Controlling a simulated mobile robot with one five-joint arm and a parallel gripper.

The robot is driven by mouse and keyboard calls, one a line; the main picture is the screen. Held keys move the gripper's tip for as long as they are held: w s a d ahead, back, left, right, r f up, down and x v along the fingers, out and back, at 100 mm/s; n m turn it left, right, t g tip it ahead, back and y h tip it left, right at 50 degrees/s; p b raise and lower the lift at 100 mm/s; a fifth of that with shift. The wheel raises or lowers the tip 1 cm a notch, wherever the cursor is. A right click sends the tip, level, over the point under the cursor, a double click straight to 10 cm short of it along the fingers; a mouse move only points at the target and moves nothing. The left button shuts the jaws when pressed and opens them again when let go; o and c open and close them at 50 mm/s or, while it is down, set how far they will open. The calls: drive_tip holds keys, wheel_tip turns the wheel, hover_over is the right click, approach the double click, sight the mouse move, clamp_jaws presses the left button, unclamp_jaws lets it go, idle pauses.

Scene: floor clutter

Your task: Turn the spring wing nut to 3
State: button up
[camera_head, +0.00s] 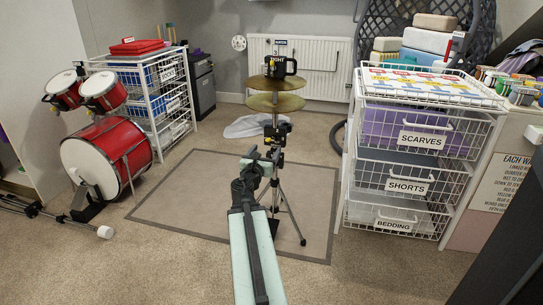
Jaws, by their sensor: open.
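A stand (275,123) with two brass cymbals (276,101), one above the other, is upright on a grey mat (178,205) in the middle. Small dark fittings (277,134) sit on its pole below the cymbals. My gripper (266,158), at the end of my pale green arm, is in front of the pole in the picture, below the fittings. It looks empty. Whether it touches the stand cannot be told.
Red drums (105,158) stand left, with a white-tipped bar (65,217) on the floor. A white wire drawer unit (352,185) is close on the right. The stand's legs (293,215) spread on the mat.

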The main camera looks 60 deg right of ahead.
sight(272, 141)
drive_tip(key=x, duration=0.8)
drive_tip(key=shift+r, duration=0.1)
drive_tip(key=shift+a, duration=0.1)
drive_tip(key=c, duration=1.2)
drive_tip(key=shift+w, duration=0.15)
drive_tip(key=shift+c, duration=0.9)
drive_tip(key=m, duration=0.4)
drive_tip(key=shift+m, duration=0.4)
drive_tip(key=m, duration=0.5)
drive_tip(key=shift+m, duration=0.4)
